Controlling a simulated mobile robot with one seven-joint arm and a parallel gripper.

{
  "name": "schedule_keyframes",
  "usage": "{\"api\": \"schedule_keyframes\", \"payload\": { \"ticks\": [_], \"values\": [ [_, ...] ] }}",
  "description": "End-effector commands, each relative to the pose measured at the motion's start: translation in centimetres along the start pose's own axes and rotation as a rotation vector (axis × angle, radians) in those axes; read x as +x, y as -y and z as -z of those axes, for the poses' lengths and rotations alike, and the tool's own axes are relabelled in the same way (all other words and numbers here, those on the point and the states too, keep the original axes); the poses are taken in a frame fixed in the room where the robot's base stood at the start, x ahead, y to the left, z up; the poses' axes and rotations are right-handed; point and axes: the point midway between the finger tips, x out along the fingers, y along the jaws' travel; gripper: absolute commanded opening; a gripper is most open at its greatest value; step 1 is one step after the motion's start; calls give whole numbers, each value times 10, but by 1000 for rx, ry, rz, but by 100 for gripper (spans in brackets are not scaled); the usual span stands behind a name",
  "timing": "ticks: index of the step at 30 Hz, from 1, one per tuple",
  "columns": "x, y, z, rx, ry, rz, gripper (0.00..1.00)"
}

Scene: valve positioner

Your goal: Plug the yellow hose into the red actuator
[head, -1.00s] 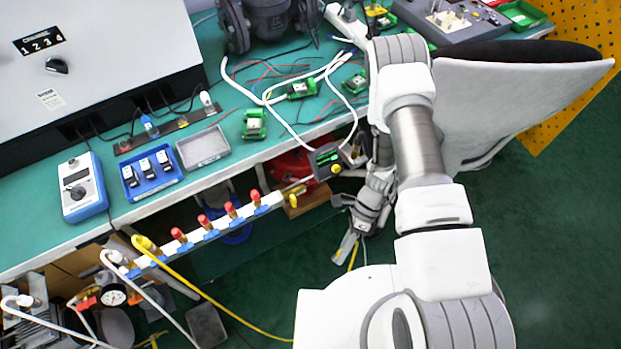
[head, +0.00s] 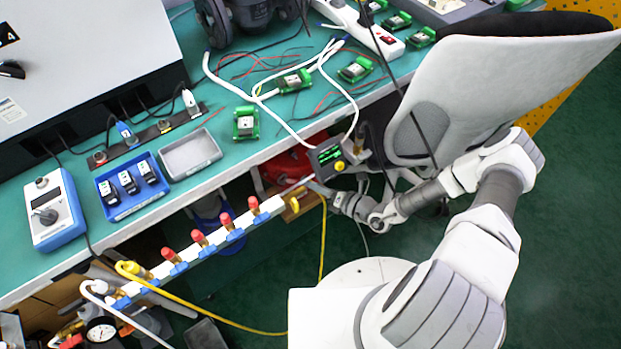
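The yellow hose (head: 200,307) runs from the manifold's left end, down and right, passing out of sight behind my arm. Its other stretch (head: 322,245) rises to my gripper (head: 318,190). The gripper points left under the bench edge and appears shut on the hose near its end; the fingertips are small and the hose tip cannot be made out. The red actuator (head: 284,168) sits under the bench, mostly hidden by the bench edge and the positioner box (head: 328,158). The gripper is just below and in front of that box; I cannot tell whether the hose touches the actuator.
A white manifold (head: 215,238) with several red-capped fittings slants in front of the bench, its right end close to my gripper. A grey chair (head: 500,80) stands at the right, close to my arm. The green bench (head: 290,105) holds small circuit boards and white cables. Open floor lies below right.

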Motion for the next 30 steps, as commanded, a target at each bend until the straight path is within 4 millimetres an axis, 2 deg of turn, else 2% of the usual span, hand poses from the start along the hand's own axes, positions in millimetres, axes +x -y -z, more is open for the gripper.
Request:
{"api": "schedule_keyframes", "payload": {
  "ticks": [3,11,24,30],
  "values": [
    [1,12,-10,12,79,28,0],
    [6,16,-18,12,106,38,0],
    [40,18,-30,11,102,37,0],
    [49,17,-35,12,103,37,0]
  ]
}}
